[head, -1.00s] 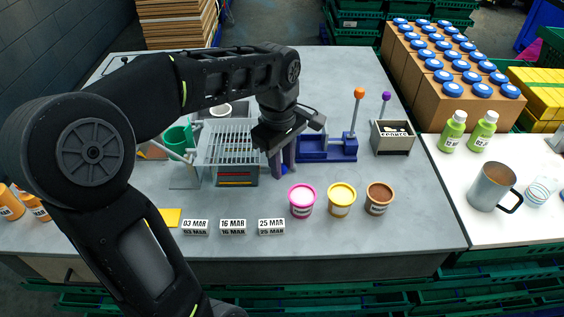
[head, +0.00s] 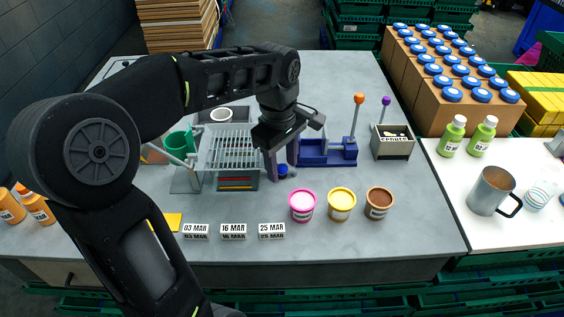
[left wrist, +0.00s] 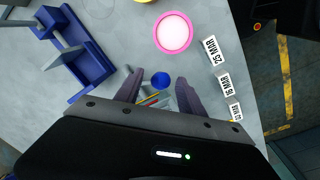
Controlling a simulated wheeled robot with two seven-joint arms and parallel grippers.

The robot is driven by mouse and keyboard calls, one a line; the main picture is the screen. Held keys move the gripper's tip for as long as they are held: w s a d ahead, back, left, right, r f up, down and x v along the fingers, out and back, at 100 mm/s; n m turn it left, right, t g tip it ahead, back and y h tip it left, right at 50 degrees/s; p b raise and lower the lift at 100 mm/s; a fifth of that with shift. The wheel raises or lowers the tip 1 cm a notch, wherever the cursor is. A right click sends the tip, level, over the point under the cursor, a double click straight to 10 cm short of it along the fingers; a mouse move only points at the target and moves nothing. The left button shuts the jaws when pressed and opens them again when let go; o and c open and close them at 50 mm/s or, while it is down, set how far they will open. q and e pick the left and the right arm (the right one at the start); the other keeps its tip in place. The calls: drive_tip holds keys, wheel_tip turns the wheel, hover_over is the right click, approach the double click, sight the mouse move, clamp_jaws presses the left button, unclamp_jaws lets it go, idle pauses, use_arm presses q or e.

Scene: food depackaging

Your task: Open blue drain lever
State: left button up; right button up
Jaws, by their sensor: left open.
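The blue round knob (head: 283,170), which looks like the drain lever's end, is beside the wire-rack unit (head: 232,150). It also shows in the left wrist view (left wrist: 161,79), just beyond and between the fingertips. My left gripper (head: 280,168) is open and points down, with one finger on each side of the knob in the picture. In the left wrist view the gripper (left wrist: 159,91) has a clear gap to the knob on both sides. I cannot tell its height over the knob. The rest of the lever is hidden. My right gripper is not in view.
A blue press-like stand (head: 327,152) with an orange-topped lever (head: 358,98) is close on the right. Pink (head: 302,205), yellow (head: 341,204) and brown (head: 379,202) tubs stand in front. Date blocks (head: 233,231) line the front edge.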

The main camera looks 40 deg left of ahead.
use_arm(q)
drive_tip(key=shift+r, duration=0.1)
drive_tip(key=r, duration=0.7)
drive_tip(key=shift+s+r, duration=0.25)
drive_tip(key=shift+r, duration=0.05)
drive_tip(key=shift+f, duration=0.1)
